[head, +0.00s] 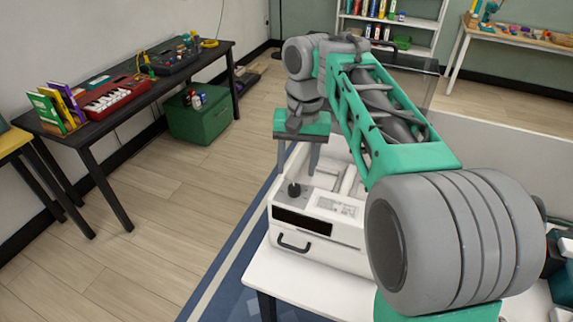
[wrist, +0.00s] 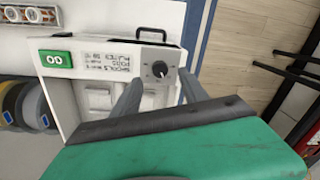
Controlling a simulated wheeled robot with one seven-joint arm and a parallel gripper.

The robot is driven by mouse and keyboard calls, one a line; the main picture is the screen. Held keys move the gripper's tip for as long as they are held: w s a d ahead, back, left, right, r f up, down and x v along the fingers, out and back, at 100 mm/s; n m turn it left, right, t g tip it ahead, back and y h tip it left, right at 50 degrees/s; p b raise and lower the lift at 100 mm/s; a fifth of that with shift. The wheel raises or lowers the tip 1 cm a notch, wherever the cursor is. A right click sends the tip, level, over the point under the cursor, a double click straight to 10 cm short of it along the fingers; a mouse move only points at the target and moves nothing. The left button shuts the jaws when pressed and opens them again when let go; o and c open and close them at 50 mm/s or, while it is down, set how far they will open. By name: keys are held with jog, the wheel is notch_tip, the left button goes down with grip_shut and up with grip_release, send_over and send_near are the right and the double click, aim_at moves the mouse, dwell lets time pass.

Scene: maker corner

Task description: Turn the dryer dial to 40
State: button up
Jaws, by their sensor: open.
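The white dryer (head: 348,235) stands on a white table, with a dark front panel and a black handle. Its round black dial (head: 294,189) is on the top, near the left corner. The dial also shows in the wrist view (wrist: 160,70) with a small white pointer mark; I cannot read its setting.
A printed label (head: 334,205) is beside the dial. A green panel (wrist: 56,59) and spools (wrist: 35,105) show at left in the wrist view.

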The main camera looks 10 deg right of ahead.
aim_at(295, 188)
jog(key=f+b, duration=0.1)
jog(key=f, duration=0.1)
jog(key=f+b, duration=0.2)
jog(key=w+f+b, duration=0.1)
jog(key=f+b, duration=0.1)
jog(key=f, duration=0.1)
jog(key=shift+f, duration=0.1)
grip_shut()
dwell(0.4)
